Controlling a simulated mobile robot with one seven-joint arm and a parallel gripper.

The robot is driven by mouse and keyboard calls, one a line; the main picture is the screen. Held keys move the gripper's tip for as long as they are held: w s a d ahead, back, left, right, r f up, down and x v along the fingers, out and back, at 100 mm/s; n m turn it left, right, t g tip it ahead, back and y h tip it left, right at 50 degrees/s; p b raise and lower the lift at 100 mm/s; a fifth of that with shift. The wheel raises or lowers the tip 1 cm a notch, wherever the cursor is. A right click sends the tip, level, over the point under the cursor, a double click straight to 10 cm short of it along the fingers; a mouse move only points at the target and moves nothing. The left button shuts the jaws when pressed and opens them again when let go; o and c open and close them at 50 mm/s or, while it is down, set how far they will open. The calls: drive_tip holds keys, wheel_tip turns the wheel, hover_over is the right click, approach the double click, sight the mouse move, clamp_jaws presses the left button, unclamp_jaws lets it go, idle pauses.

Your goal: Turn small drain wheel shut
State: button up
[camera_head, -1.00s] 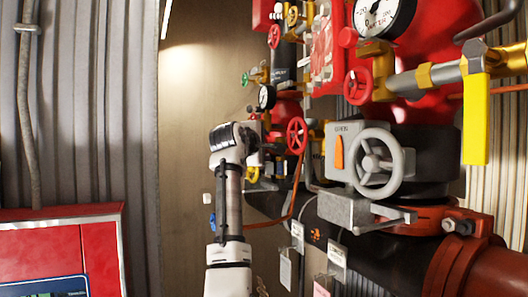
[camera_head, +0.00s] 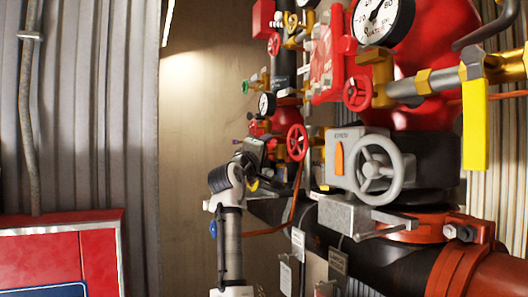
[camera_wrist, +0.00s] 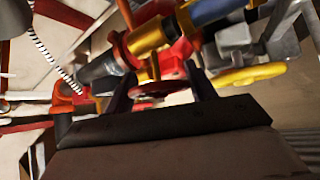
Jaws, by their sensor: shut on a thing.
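My gripper (camera_wrist: 161,82) is shut on a small dark red wheel (camera_wrist: 152,90), which shows between its two dark fingers in the wrist view. The wheel is partly hidden by the fingers and the gripper body, and I cannot tell how far it is turned. In the head view my gripper end reaches in among the pipework at the far end, left of a larger red handwheel (camera_head: 297,142). The small wheel is not clearly visible there.
A yellow handle (camera_wrist: 250,76) sits close to the right finger. Brass and dark pipe fittings (camera_wrist: 147,40) lie just beyond the fingers. A large grey handwheel (camera_head: 374,170) stands nearer on the right. A red panel (camera_head: 60,255) stands at lower left.

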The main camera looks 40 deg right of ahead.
idle(0.3)
drive_tip(key=o, duration=0.7)
drive_tip(key=shift+b+v, duration=3.35)
drive_tip(key=shift+v, duration=2.7)
